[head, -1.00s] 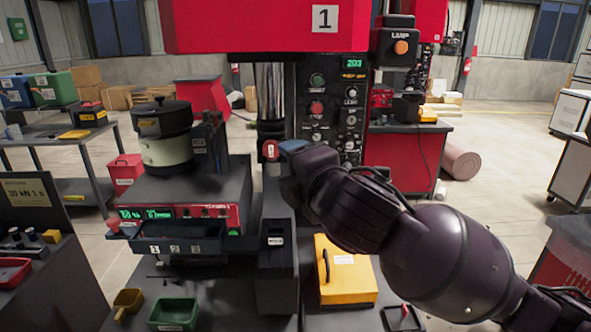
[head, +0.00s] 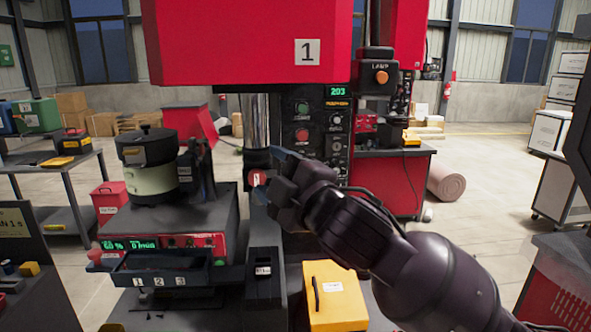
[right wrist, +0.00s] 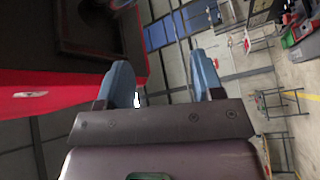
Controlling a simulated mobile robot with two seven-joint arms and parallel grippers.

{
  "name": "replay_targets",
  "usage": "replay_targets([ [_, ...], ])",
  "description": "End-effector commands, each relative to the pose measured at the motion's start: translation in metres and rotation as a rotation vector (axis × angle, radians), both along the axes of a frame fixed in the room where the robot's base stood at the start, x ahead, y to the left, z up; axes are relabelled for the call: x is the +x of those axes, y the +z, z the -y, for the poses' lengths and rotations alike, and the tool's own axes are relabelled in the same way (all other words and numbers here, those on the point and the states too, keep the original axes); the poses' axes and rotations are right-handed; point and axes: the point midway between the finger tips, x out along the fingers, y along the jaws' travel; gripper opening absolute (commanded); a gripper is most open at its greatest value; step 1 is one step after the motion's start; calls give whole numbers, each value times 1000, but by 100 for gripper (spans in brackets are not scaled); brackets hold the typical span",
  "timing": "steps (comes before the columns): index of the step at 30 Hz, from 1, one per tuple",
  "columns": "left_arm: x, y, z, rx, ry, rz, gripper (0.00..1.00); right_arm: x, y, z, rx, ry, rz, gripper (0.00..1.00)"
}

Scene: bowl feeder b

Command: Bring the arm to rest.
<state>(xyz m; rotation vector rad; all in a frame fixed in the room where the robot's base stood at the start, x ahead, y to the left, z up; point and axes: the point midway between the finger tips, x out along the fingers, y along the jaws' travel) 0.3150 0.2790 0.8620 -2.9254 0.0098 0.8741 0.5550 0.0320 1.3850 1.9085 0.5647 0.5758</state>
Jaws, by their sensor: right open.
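My right arm comes in from the lower right in the head view. Its gripper (head: 272,168) is up in front of the red machine (head: 240,45) marked 1, beside the control panel (head: 322,130). In the right wrist view the two blue fingers of the right gripper (right wrist: 170,82) stand apart with nothing between them. The red machine's edge also shows left of the fingers there (right wrist: 60,98). My left gripper is not in view.
A feeder with a black-topped bowl (head: 150,165) stands left of the gripper, with a numbered tray (head: 160,270) in front. A yellow box (head: 334,295) lies below my right arm. A lamp box (head: 377,75) hangs nearby.

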Motion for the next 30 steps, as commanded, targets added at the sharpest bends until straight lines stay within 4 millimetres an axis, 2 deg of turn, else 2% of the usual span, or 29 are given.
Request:
replay_targets([
  [5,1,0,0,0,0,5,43,12,-25,20,171,16,-96,61],
  [8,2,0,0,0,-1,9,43,20,-47,36,267,12,-158,61],
  [11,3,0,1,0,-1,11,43,26,-77,57,370,-5,-230,61],
  [16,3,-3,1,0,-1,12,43,31,-138,97,530,-61,-345,61],
  [20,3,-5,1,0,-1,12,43,27,-189,129,631,-124,-426,61],
  [26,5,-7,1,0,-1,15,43,5,-273,180,751,-250,-540,61],
  [30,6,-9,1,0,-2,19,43,-23,-334,214,806,-356,-616,61],
])
